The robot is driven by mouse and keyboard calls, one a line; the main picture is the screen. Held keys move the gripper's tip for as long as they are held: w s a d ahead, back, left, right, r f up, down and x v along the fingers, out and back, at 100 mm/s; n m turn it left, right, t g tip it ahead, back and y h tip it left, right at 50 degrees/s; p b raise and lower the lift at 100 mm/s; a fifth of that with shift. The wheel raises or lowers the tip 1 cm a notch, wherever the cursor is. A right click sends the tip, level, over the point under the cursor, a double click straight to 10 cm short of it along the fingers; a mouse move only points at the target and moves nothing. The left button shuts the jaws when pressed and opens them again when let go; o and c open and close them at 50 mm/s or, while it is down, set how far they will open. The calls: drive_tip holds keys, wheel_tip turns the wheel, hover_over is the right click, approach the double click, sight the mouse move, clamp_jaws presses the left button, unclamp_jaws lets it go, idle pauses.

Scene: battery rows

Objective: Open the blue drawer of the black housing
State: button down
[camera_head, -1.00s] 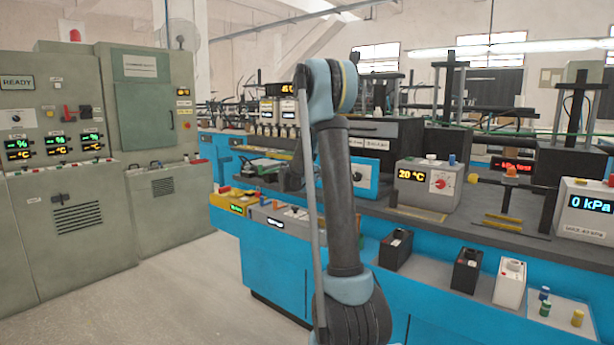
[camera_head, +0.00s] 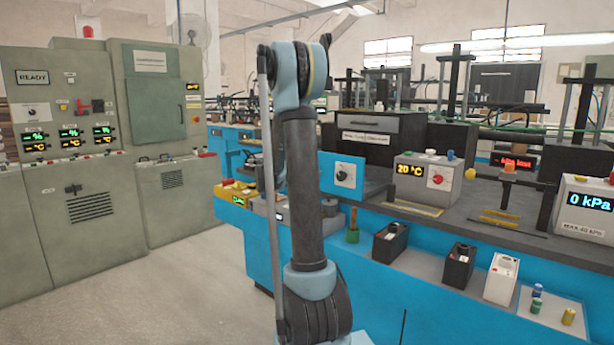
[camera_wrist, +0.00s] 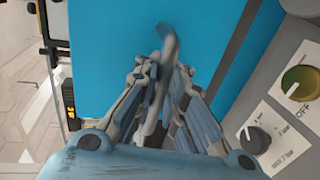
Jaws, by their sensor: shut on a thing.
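The black housing (camera_head: 410,137) stands on the bench behind my arm in the head view, with a label and a handle on its front. A blue panel with a dial (camera_head: 342,175) shows below it, partly hidden by my arm. In the wrist view, my gripper (camera_wrist: 163,75) is shut on a grey curved handle (camera_wrist: 167,42) in front of a flat blue face (camera_wrist: 110,60). I cannot tell from these views how far the drawer stands out. In the head view my gripper is mostly hidden behind my arm.
A grey panel with a black knob (camera_wrist: 255,140) and an OFF switch (camera_wrist: 300,82) lies close right of my gripper. A 20 °C box (camera_head: 427,182) stands on the bench. Black holders (camera_head: 390,243) and small cylinders line the front ledge. Floor at left is clear.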

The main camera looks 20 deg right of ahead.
drive_tip(key=shift+w+a, duration=0.1)
drive_tip(key=shift+w, duration=0.05)
drive_tip(key=c, duration=1.7)
unclamp_jaws()
drive_tip(key=shift+o, duration=0.2)
drive_tip(key=v, duration=1.2)
drive_tip(key=shift+f, duration=0.1)
